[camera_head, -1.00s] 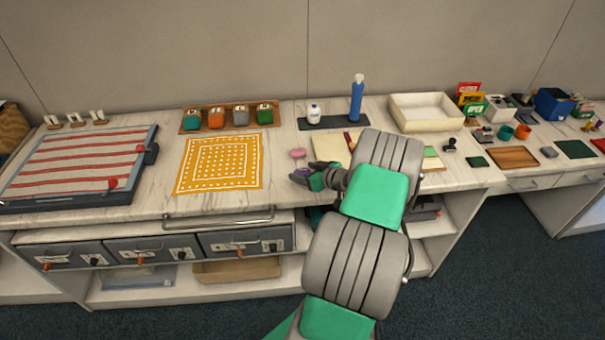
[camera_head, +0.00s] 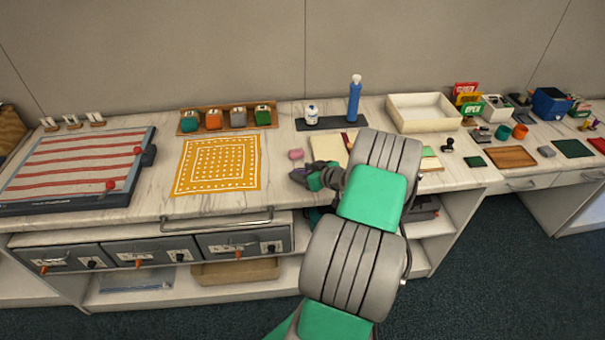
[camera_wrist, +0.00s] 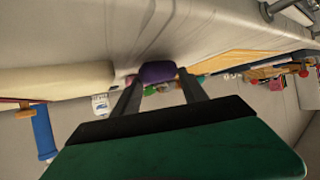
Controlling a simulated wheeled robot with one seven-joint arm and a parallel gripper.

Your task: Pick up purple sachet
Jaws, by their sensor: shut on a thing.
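The purple sachet (camera_wrist: 157,72) sits between the two fingertips of my gripper (camera_wrist: 160,84) in the wrist view. The fingers are shut on it. In the head view my gripper (camera_head: 302,177) is over the front part of the counter, right of the yellow patterned cloth. The sachet is mostly hidden there by the gripper. I cannot tell from the head view how high it is above the counter.
A pink object (camera_head: 296,154) lies just behind my gripper. The yellow cloth (camera_head: 182,170) is to the left. A cream board (camera_head: 325,148), a dark mat with a white bottle (camera_head: 311,116) and a blue bottle (camera_head: 354,102), and a cream tray (camera_head: 424,126) are behind and right.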

